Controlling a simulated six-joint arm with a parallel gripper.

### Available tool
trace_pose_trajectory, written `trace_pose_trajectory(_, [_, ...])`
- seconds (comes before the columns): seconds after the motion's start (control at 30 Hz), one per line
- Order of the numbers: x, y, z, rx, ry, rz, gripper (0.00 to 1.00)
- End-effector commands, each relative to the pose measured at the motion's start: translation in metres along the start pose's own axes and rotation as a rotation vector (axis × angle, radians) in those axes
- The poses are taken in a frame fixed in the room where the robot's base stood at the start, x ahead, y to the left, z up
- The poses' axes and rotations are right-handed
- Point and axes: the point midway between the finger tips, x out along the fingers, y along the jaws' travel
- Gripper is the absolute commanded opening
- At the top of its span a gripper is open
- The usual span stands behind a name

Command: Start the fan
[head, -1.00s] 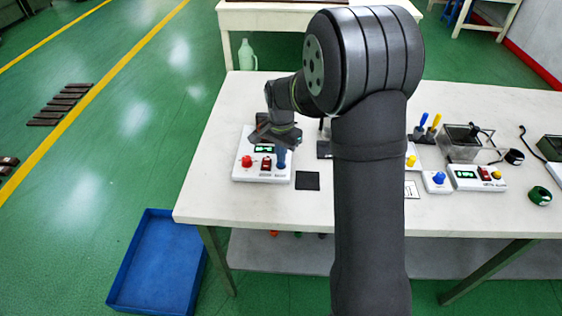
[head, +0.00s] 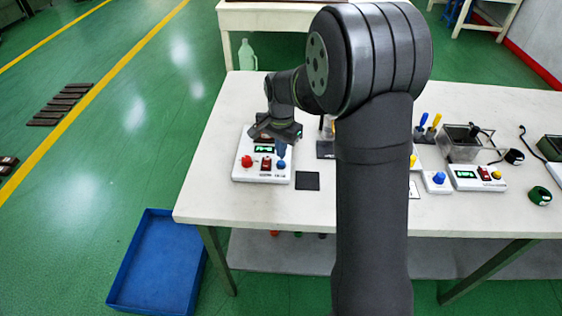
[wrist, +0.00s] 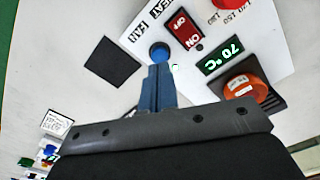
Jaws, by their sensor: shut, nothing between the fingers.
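A white control box (head: 250,178) stands near the left end of the table. It carries a red knob (head: 246,161), a red rocker switch (head: 266,165), a lit green display and a blue knob (head: 281,165). In the wrist view the display (wrist: 221,55) reads 70 °C, the switch (wrist: 185,29) is marked ON and OFF, and the blue knob (wrist: 160,53) is near the "HEAT FAN" lettering. My gripper (head: 281,154) is shut and empty, its blue fingers just above the blue knob. In the wrist view the fingertips (wrist: 159,68) appear beside that knob; contact is unclear.
A black square pad (head: 307,181) lies right of the box. An orange-red round object (wrist: 245,88) sits beyond the display. My arm hides the middle of the table.

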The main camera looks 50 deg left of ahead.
Motion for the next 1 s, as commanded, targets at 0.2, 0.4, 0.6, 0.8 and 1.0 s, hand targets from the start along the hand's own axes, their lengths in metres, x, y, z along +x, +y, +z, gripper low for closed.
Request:
trace_pose_trajectory(0.2, [-0.018,0.000,0.000,0.000,0.001,-0.001,0.00])
trace_pose_trajectory(0.4, [-0.035,0.000,0.000,0.000,0.001,-0.001,0.00])
trace_pose_trajectory(0.6, [-0.050,0.000,0.000,0.000,0.000,0.000,0.00])
trace_pose_trajectory(0.8, [-0.067,0.000,0.000,0.000,0.001,-0.001,0.00])
trace_pose_trajectory(1.0, [-0.079,0.000,0.000,0.000,0.000,0.000,0.00])
